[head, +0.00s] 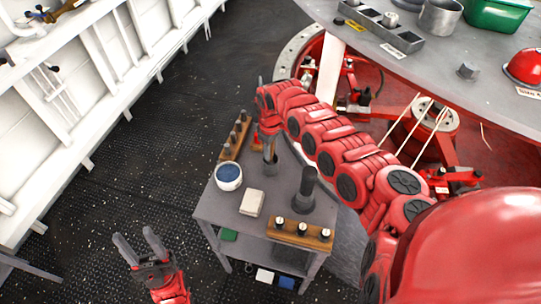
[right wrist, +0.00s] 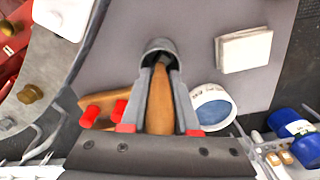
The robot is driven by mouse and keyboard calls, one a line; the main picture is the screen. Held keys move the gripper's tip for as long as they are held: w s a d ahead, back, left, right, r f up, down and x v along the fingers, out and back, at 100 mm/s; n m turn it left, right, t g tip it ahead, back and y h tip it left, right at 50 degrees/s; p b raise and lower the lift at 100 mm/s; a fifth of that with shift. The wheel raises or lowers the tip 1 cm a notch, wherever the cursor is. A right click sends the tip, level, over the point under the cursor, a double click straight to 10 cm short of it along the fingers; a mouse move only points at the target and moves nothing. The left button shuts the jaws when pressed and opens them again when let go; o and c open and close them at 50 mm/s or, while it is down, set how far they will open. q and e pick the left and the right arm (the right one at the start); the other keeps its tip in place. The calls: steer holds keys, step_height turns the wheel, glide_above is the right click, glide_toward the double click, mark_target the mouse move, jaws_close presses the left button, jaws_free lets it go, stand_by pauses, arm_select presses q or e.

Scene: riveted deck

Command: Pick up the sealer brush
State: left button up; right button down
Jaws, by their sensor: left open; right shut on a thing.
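The sealer brush shows in the right wrist view as a tapered wooden handle (right wrist: 161,100) between the fingers of my right gripper (right wrist: 158,72). Its lower end is hidden at a dark grey round rim (right wrist: 158,46) by the fingertips; I cannot tell whether it is still inside. In the head view my right gripper (head: 270,155) is over the far part of the small grey table (head: 235,208), and the brush is hardly visible there. My left gripper (head: 138,242) is open and empty, above the floor left of the table.
On the table are a white bowl with blue contents (head: 228,177), a pale square block (head: 252,203), a dark cylindrical thing (head: 304,190), a wooden rack (head: 300,233) in front and another (head: 236,137) behind. A large grey round table (head: 440,65) stands at upper right. Dark floor lies left.

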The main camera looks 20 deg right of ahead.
steer(key=shift+w+r+b, duration=0.1)
steer(key=shift+r+b, duration=0.2)
steer(key=shift+r, duration=0.25)
step_height(320, 180, up, 8)
steer(key=b, duration=0.3)
steer(key=shift+r, duration=0.5)
stand_by(1.6)
